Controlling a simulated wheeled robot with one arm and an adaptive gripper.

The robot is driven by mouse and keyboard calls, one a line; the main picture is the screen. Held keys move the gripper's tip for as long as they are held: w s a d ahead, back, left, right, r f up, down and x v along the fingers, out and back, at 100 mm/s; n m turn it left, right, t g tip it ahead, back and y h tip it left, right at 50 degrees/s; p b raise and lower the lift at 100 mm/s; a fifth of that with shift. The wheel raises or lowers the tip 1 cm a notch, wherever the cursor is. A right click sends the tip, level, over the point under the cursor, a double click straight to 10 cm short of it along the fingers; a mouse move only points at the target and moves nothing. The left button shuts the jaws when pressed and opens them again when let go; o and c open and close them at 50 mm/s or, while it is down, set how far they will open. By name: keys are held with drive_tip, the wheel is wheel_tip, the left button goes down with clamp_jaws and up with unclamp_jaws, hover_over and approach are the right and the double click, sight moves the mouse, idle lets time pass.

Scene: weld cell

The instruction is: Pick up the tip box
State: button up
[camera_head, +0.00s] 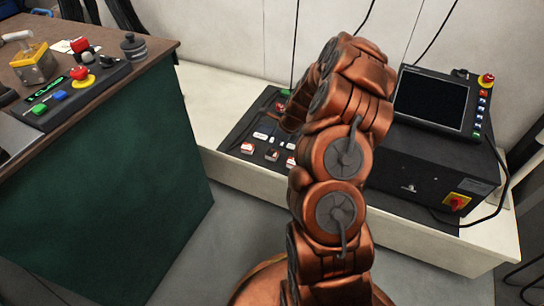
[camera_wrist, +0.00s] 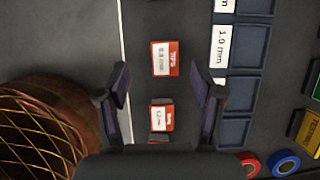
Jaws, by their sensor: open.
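In the wrist view, a small red-and-white tip box (camera_wrist: 163,59) marked "TIPS" lies on a dark surface, a little beyond my fingertips. A second, similar red-and-white box (camera_wrist: 161,118) lies nearer the palm, in the gap between the fingers as seen from the wrist. Its label is too small to read surely. My gripper (camera_wrist: 163,84) is open, one finger on each side, with nothing held. In the head view, small red-and-white boxes (camera_head: 247,147) sit near the front edge of the dark panel (camera_head: 235,136). My arm hides the gripper there.
Blue trays (camera_wrist: 237,98) with size labels line the right side in the wrist view, near a red roll (camera_wrist: 248,163) and a blue roll (camera_wrist: 285,163). In the head view, a black console (camera_head: 435,150) stands right on the pale bench (camera_head: 215,165); a green-sided workbench (camera_head: 110,190) stands left.

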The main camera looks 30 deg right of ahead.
drive_tip(key=b+x, duration=0.1)
drive_tip(key=x, duration=0.2)
drive_tip(key=b+x, duration=0.1)
drive_tip(key=x, duration=0.1)
drive_tip(key=shift+d+f+b, duration=0.2)
drive_tip(key=shift+d+b, duration=0.1)
drive_tip(key=shift+r, duration=0.1)
clamp_jaws()
